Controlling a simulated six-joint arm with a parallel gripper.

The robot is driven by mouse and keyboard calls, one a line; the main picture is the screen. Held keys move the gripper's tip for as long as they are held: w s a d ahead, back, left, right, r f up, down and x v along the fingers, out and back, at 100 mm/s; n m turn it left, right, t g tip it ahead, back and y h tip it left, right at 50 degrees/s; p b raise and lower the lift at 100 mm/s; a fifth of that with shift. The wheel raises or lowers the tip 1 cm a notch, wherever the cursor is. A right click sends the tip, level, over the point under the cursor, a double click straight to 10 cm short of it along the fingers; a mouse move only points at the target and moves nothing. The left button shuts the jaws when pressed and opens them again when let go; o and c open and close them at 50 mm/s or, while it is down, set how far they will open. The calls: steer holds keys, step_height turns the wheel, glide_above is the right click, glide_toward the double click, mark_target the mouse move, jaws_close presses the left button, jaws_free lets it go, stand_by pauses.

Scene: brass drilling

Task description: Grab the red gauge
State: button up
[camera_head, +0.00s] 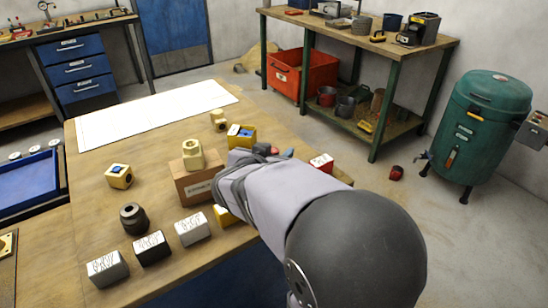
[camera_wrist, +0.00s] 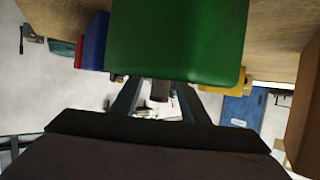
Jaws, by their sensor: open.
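The red gauge appears to be the red block with a white marked top (camera_head: 321,162) in the head view, right of my arm near the table's right edge. In the wrist view, a narrow red strip (camera_wrist: 78,53) shows at the left, beyond a blue block (camera_wrist: 95,42); most of it is hidden. My gripper (camera_wrist: 160,84) is open, its fingers apart at a large green block (camera_wrist: 180,40) that fills the upper middle. Nothing is seen held. In the head view my own arm hides the gripper.
A row of marked blocks, grey (camera_head: 107,268), black (camera_head: 152,247) and white (camera_head: 192,229), lines the table's front. A yellow block (camera_head: 225,215) is partly behind my arm. The wooden table's far left holds white paper (camera_head: 155,113).

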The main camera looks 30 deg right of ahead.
steer(key=shift+x, duration=1.1)
jaws_close()
steer(key=shift+r, duration=0.15)
step_height(320, 180, up, 10)
steer(key=p, duration=0.1)
